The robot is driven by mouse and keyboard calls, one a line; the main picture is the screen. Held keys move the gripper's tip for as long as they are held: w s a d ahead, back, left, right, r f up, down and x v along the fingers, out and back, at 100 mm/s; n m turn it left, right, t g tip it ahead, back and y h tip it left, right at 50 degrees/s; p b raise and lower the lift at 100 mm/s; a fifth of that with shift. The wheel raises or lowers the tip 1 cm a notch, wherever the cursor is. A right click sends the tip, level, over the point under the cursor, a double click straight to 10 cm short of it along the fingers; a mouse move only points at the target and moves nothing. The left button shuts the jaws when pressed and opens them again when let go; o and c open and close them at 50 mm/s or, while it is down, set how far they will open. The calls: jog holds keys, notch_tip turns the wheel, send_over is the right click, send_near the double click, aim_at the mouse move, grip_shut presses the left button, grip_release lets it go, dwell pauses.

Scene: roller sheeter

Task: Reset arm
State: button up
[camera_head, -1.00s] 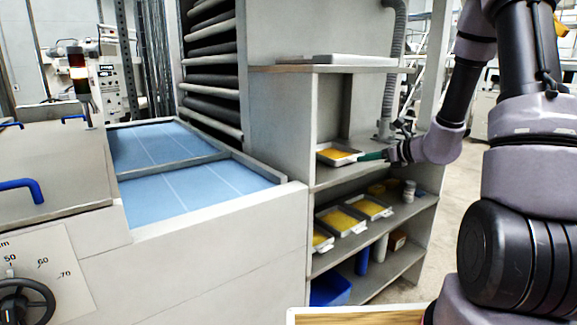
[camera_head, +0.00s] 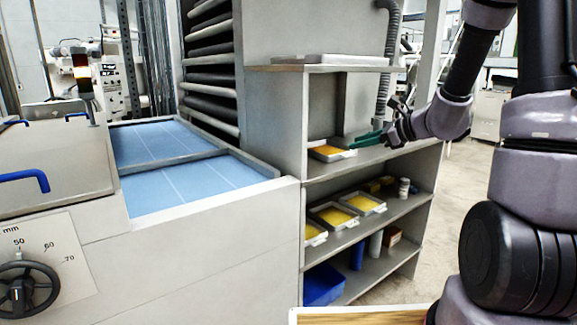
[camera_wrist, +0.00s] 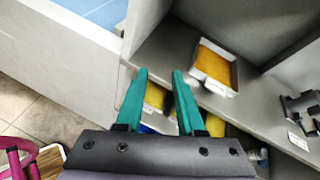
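My gripper (camera_head: 358,141) is at the shelf unit's middle board, just right of a small tray of yellow material (camera_head: 332,151). Its green fingers are apart and hold nothing in the wrist view (camera_wrist: 159,73). The tray also shows in the wrist view (camera_wrist: 215,67), resting on the board to the right of the fingers and clear of them. My arm reaches in from the right of the head view, bent at the elbow.
The shelf unit (camera_head: 272,120) has several yellow-filled trays (camera_head: 333,217) on a lower board and a blue bin (camera_head: 322,284) below. The sheeter's blue bed (camera_head: 195,186) and dial (camera_head: 18,288) are left. Floor (camera_head: 462,200) is open at right.

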jog(key=s+a+r+n+g+h, duration=0.1)
jog(key=s+a+r+n+g, duration=0.1)
jog(key=s+r+n, duration=0.3)
jog(key=s+a+r+n+g, duration=0.1)
jog(key=s+a+r+n, duration=0.15)
jog(key=s+n, duration=0.4)
jog(key=s+d+r+n+h, duration=0.3)
jog(key=s+d, duration=0.1)
jog(key=s, duration=0.2)
jog(key=s+d+r+n+t+h, duration=0.1)
jog(key=s+d+r+n+h, duration=0.2)
jog(key=s, duration=0.4)
jog(key=shift+d+n, duration=0.75)
